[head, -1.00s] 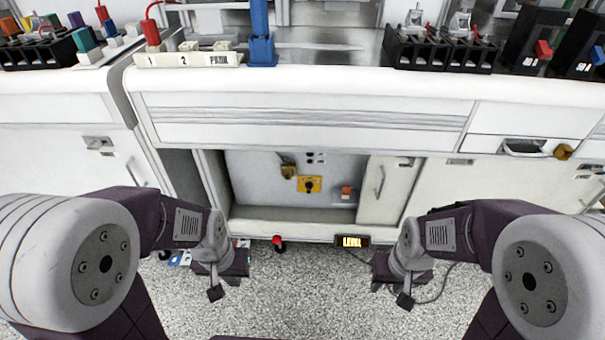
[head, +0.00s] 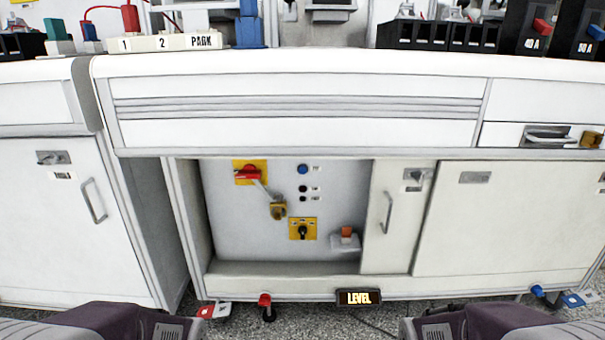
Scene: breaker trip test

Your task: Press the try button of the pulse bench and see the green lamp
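The white bench fills the head view. Its open bay shows a grey panel (head: 240,220). On the panel are a blue round button (head: 303,169), two small dark round parts below it, a red handle on a yellow plate (head: 248,172), a hanging brass-coloured padlock (head: 278,211) and a black rotary knob on a yellow plate (head: 303,230). An orange-red block (head: 346,233) sits on a pale mount at right. The labels are too small to read, so I cannot tell which is the try button. No lit green lamp shows. Both my grippers are out of view; only arm links show at the bottom.
A sliding door (head: 390,215) covers the bay's right side. A lit LEVEL sign (head: 358,297) hangs at the bottom edge. On the bench top are a 1-2-PARK strip (head: 165,43) and black breakers (head: 532,28).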

